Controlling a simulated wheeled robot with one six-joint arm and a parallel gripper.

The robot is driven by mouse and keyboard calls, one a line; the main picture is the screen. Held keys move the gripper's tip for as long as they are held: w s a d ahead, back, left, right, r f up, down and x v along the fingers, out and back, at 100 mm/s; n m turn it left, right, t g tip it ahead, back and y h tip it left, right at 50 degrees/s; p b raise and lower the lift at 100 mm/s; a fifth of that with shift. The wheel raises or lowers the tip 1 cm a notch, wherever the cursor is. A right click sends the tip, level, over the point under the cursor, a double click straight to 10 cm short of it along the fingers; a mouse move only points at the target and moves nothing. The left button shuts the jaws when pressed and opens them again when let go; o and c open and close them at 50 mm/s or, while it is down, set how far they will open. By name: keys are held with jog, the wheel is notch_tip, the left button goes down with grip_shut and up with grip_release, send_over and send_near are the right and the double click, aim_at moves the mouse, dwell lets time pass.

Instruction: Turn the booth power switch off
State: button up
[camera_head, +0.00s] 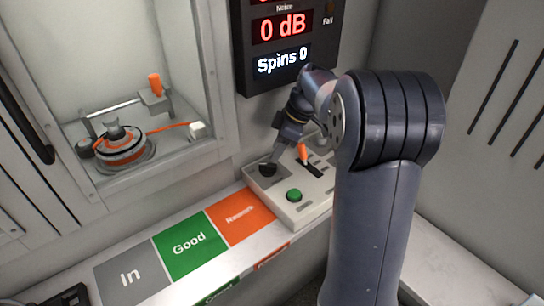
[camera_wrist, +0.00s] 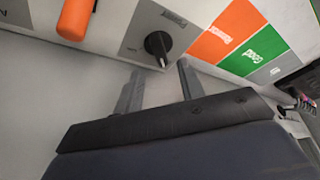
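My gripper (camera_wrist: 160,69) is open and empty. Its two fingers stand apart, with the knob just beyond their tips and between their lines. In the head view my gripper (camera_head: 276,152) is right at the knob; contact cannot be told.
The orange lever handle (camera_wrist: 78,18) is close on the left in the wrist view. Grey In, green Good (camera_head: 188,243) and orange Rework pads lie left of the box. A dark display (camera_head: 285,45) reads 0 dB, Spins 0. A motor (camera_head: 122,148) sits in the booth.

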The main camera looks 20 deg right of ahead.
aim_at(268, 164)
jog(key=v, duration=0.5)
jog(key=shift+f, duration=0.15)
jog(key=b+x, duration=0.1)
jog(key=x, duration=1)
jog(key=shift+r, duration=0.2)
